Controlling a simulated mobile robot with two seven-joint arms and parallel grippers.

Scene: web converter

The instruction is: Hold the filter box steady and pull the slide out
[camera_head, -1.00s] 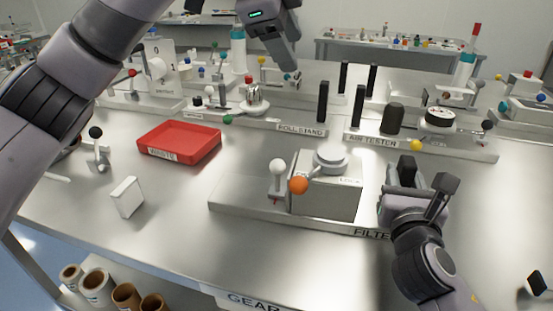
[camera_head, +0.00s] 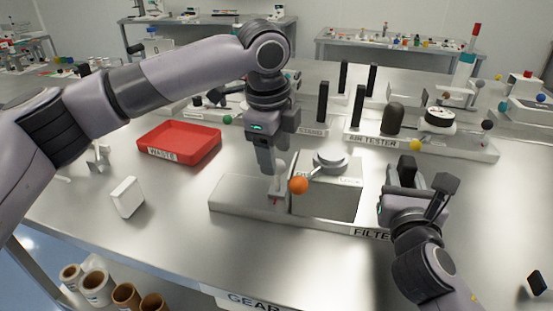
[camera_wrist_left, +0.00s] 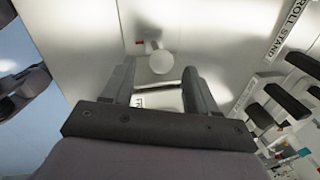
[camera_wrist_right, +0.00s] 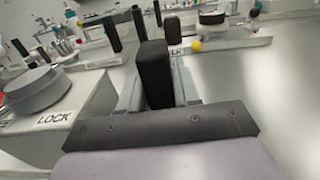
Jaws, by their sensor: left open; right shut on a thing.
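The grey filter box (camera_head: 326,196), marked LOCK, sits on its metal base. My right gripper (camera_head: 408,185) is shut on a black upright post (camera_wrist_right: 155,72) right of the box; the fingers are mostly hidden.
A red WASTE tray (camera_head: 180,142) and a white block (camera_head: 127,197) lie to the left. The table in front of the base is clear.

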